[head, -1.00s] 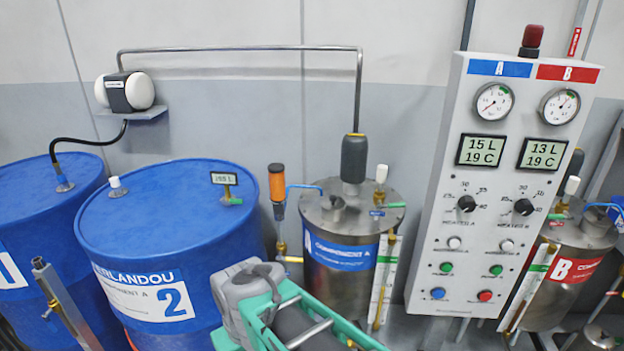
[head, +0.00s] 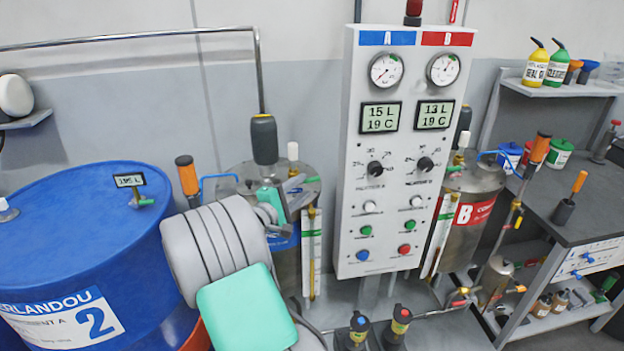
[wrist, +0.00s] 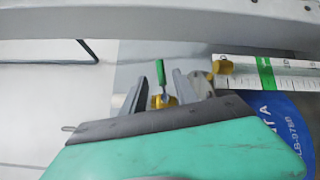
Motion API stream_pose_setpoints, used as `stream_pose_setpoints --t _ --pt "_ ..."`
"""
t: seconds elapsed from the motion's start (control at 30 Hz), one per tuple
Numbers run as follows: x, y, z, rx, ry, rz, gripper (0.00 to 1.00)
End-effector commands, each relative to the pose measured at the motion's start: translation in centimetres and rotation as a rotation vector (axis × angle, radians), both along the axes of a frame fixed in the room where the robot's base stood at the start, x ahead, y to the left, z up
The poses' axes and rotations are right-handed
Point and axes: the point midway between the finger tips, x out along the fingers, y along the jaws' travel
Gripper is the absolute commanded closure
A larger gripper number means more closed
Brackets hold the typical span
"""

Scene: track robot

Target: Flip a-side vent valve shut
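The A-side vent valve shows in the wrist view as a green lever (wrist: 161,72) on a brass body (wrist: 164,101). The lever points up in that picture. My gripper (wrist: 160,84) is open, with a dark finger on each side of the valve and a visible gap to each. In the head view my gripper (head: 297,190) is over the right part of the A tank's steel lid (head: 240,174). My arm hides much of that tank. A small bit of green shows by the fingertips there, but I cannot tell the lever's direction from it.
The control panel (head: 355,215) stands close to the right of my gripper. A level gauge strip (head: 312,255) hangs beside the A tank. A black-handled part (head: 264,140) and a white-topped fitting (head: 293,152) rise close to my gripper. The blue drum (head: 90,225) is left.

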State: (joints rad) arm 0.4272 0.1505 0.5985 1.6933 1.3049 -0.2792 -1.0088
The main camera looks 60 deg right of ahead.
Motion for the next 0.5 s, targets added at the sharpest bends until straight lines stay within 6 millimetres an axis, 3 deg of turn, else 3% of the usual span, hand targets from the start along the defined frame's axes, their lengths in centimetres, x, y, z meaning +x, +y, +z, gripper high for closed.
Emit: stream_pose_setpoints --t 0.23,0.5 --pt "-0.3 -4.6 0.1 0.001 -0.002 -0.002 0.65" --pt "-0.3 -5.7 -0.2 0.002 -0.004 0.0 0.65"
